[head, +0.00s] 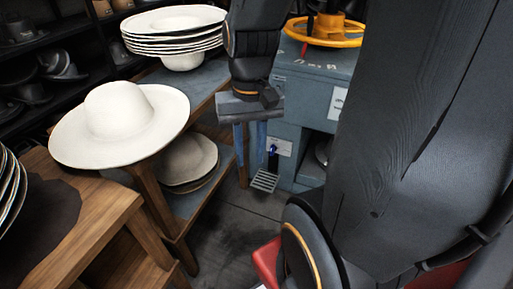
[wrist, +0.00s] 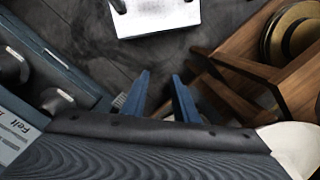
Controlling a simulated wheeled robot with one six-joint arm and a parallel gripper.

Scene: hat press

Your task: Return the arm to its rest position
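My gripper (head: 250,146) hangs in the middle of the head view, pointing down, with its two blue fingers apart. Nothing is between them. In the wrist view the fingers (wrist: 158,98) also stand apart and empty, with dark floor beyond. My gripper is in the gap between the wooden table on the left and the blue-grey press cabinet on the right, touching neither as far as I can see. A white wide-brimmed hat (head: 118,120) lies on the wooden table to the left of my gripper.
A stack of white hats (head: 175,45) stands behind on a bench. More hats (head: 187,160) lie on its lower shelf. The blue-grey cabinet (head: 313,88) with a yellow handwheel (head: 325,42) is to the right. Dark floor (head: 225,235) is free below my gripper.

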